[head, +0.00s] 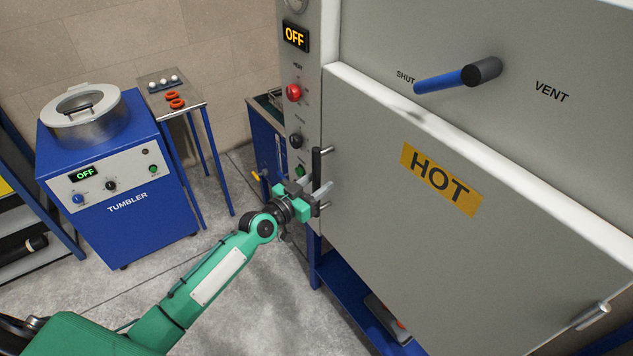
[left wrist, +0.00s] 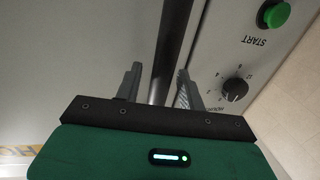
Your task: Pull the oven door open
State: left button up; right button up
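The oven door (head: 430,250) is a large light grey panel with an orange HOT label (head: 440,178). It appears shut against the oven front. Its handle (head: 316,162) is a dark vertical bar on the door's left edge. My left gripper (head: 308,190) is at the handle's lower half. In the left wrist view the handle (left wrist: 171,50) passes between the two fingers of my left gripper (left wrist: 160,80). The fingers are apart, with a visible gap between the left finger and the bar. My right gripper is in no view.
A control panel (head: 297,100) with an OFF display and buttons stands left of the door. A blue vent lever (head: 440,83) sticks out above. A blue tumbler (head: 125,205) and a small table (head: 170,90) stand at the left. The floor (head: 260,300) before the oven is clear.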

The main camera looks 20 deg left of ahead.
pick_arm(q)
jog(key=shift+c, duration=0.2)
grip_shut()
